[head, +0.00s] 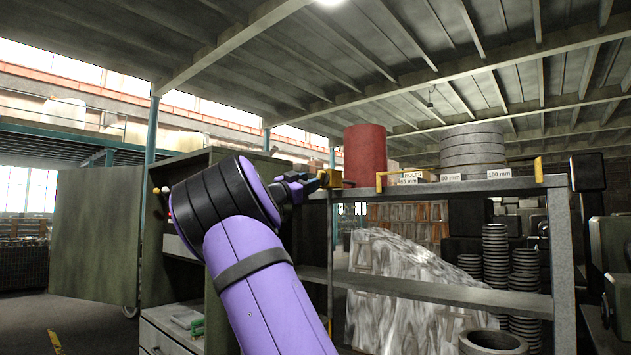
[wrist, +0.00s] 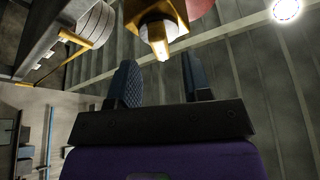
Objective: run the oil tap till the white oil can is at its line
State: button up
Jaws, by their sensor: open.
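A brass-yellow tap (head: 332,179) shows at the left end of the shelf top, in front of a red drum (head: 365,152). In the wrist view the tap (wrist: 158,32) is just beyond the fingertips, lined up with the gap between them. My gripper (head: 306,186) is open and empty, close to the tap; in the wrist view both dark fingers (wrist: 158,65) stand apart with nothing between them. I cannot tell whether a fingertip touches the tap. The white oil can and its line are not visible in either view.
Stacked grey rings (head: 472,150) stand on the metal shelf (head: 460,188) behind size labels, with yellow brackets (head: 538,170) at its edge. A dark green cabinet (head: 225,155) with an open door (head: 97,235) stands left, close behind my arm. More rings (head: 496,250) are stacked below.

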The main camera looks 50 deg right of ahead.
jog(key=shift+x, duration=1.75)
